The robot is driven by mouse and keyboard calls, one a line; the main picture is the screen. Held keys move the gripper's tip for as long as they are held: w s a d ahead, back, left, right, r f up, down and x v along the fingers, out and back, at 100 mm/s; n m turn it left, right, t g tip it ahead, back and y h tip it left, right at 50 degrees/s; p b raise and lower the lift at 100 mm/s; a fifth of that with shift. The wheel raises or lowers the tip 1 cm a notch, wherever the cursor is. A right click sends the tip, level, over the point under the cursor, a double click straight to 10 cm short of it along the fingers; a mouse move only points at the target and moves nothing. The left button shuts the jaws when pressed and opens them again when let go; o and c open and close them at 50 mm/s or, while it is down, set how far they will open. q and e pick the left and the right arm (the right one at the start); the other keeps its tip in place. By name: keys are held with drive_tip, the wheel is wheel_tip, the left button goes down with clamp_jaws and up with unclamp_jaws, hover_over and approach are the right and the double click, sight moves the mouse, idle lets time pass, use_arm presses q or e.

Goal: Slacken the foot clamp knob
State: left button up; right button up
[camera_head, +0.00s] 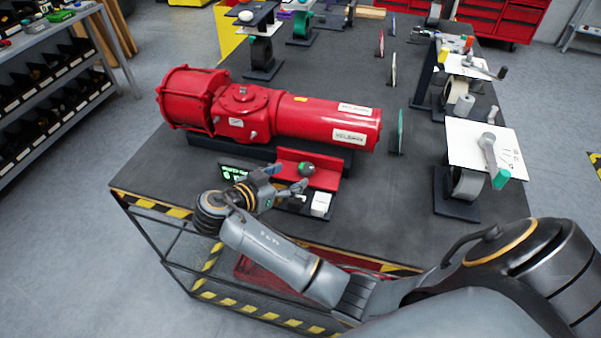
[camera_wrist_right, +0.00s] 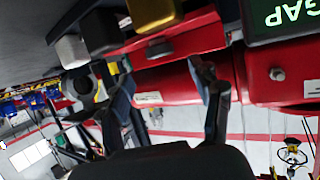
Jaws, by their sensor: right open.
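The red valve actuator (camera_head: 300,118) lies on the dark bench, with a red foot bracket (camera_head: 326,176) at its near side. A small round green and dark knob (camera_head: 307,168) sits on this bracket and looks like the foot clamp knob. My right gripper (camera_head: 287,180) is open just left of and nearer than the knob, apart from it as far as I can tell. In the right wrist view my two fingers (camera_wrist_right: 165,98) are spread, with red metal beyond them and nothing between the tips. A small dark part (camera_wrist_right: 158,48) lies on the red bracket there. My left gripper is not in view.
A display panel (camera_head: 233,175) stands left of the bracket, and a white block (camera_head: 320,204) is at its right. A green-edged upright plate (camera_head: 399,132) and a stand with a white plate and crank (camera_head: 486,146) are to the right. The bench's front left is bare.

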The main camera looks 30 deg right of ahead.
sight(303, 169)
drive_tip(key=b+x, duration=0.1)
drive_tip(key=x, duration=0.5)
drive_tip(key=shift+a, duration=0.1)
drive_tip(key=c, duration=1.1)
